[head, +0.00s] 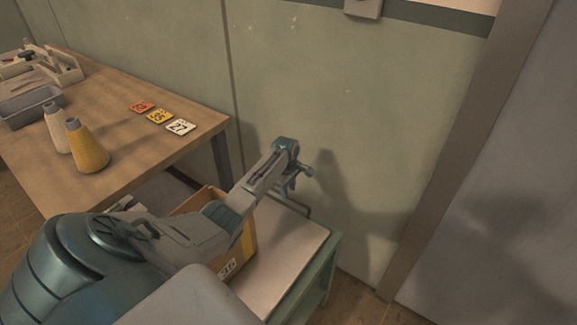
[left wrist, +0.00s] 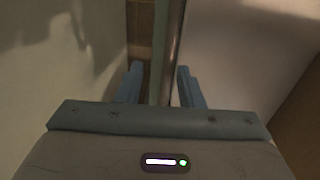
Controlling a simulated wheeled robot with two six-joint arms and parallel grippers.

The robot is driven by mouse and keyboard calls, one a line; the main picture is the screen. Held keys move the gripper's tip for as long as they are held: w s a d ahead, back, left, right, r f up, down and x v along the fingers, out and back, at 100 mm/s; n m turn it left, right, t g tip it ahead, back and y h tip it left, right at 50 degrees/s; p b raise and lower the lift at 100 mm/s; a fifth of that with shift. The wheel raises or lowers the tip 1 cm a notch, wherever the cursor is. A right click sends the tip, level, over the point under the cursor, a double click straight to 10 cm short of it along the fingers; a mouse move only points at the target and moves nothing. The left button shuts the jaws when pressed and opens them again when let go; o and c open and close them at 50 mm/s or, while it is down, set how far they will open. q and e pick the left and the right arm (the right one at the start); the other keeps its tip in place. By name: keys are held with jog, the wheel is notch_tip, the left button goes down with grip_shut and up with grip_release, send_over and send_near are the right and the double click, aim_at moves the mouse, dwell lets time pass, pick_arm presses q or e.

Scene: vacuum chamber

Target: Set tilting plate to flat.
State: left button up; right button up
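A pale plate (head: 288,247) forms the top of a low green stand; I cannot tell for certain whether it is the tilting plate or whether it is level. My left gripper (head: 292,182) is at the stand's far end, beside a dark bent bar (head: 307,208). In the left wrist view my left gripper (left wrist: 159,87) is open, its two blue fingers apart. A dark bar (left wrist: 176,55) and a green edge (left wrist: 158,75) run between the fingers; contact cannot be told. The pale plate (left wrist: 235,45) lies right of them. My right gripper is not in view.
A cardboard box (head: 246,245) stands on the plate, partly behind my left arm. A green wall (head: 340,110) is close behind the gripper.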

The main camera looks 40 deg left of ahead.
pick_arm(q)
notch_tip(320, 180, up, 9)
jog(key=shift+s, duration=0.3)
jog(key=shift+d, duration=0.15)
dwell(0.4)
